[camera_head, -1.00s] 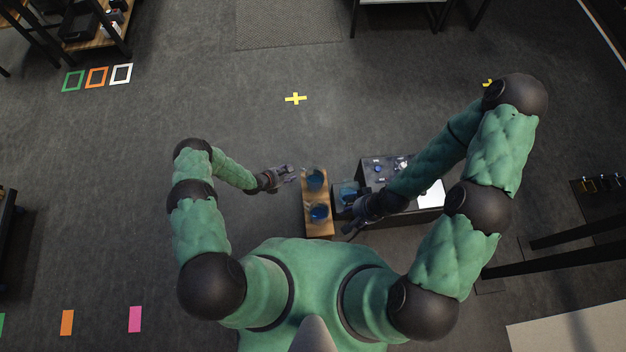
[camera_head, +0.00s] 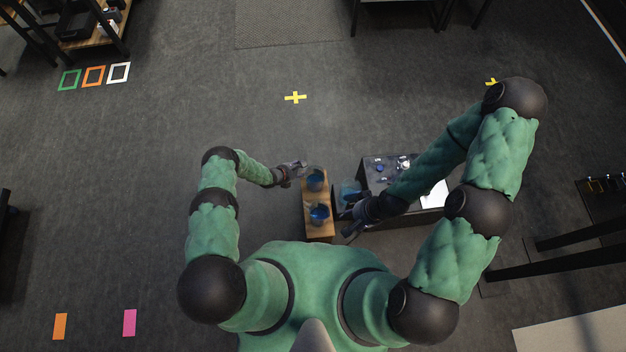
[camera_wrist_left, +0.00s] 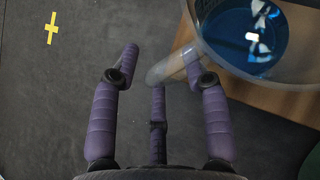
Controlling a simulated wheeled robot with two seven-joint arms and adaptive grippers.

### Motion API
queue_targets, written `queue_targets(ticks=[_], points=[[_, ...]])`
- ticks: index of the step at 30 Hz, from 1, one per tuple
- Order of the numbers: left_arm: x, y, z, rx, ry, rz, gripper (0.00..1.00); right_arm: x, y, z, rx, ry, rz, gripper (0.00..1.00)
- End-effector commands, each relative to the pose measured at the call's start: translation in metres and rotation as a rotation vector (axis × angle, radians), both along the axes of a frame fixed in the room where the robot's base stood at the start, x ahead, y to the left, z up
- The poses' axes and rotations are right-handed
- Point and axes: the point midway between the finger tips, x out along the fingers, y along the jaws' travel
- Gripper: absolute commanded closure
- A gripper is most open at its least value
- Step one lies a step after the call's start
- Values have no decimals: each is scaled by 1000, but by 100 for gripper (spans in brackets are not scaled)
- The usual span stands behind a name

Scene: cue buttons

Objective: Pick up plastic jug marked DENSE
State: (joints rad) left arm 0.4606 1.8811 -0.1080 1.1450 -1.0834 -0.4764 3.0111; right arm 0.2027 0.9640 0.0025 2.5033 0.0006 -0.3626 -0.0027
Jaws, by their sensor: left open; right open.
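Two clear jugs with blue liquid stand on a narrow wooden bench, a far jug (camera_head: 315,180) and a near jug (camera_head: 319,215). No DENSE marking is readable on either. My left gripper (camera_head: 300,168) is open at the left side of the far jug. In the left wrist view a jug (camera_wrist_left: 245,40) fills the upper right, and its pale handle (camera_wrist_left: 170,69) lies between the spread purple fingers of my left gripper (camera_wrist_left: 160,62). I cannot tell whether the right finger touches it. My right gripper (camera_head: 352,226) is open, right of the bench.
The wooden bench (camera_head: 322,234) stands just ahead of my body. A dark table (camera_head: 400,219) with small buttons stands right of it, partly hidden by my right arm. Another blue container (camera_head: 349,190) shows between them. The floor left of the bench is clear.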

Motion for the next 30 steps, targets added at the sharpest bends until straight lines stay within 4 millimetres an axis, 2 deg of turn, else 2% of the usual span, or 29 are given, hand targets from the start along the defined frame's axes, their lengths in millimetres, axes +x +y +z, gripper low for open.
queue_targets(ticks=[3,4,6,9,23,30], points=[[0,0,1,0,0,0,54,0,0,1,0,0,0,54],[0,0,1,0,0,0,57,0,0,1,0,0,0,54],[0,0,1,0,0,0,76,0,0,1,0,0,0,54],[0,0,1,0,0,0,100,0,0,1,0,0,0,54],[0,0,2,-1,-1,0,100,0,0,1,0,0,0,54],[0,0,11,-1,1,0,100,0,0,6,0,0,0,54]])
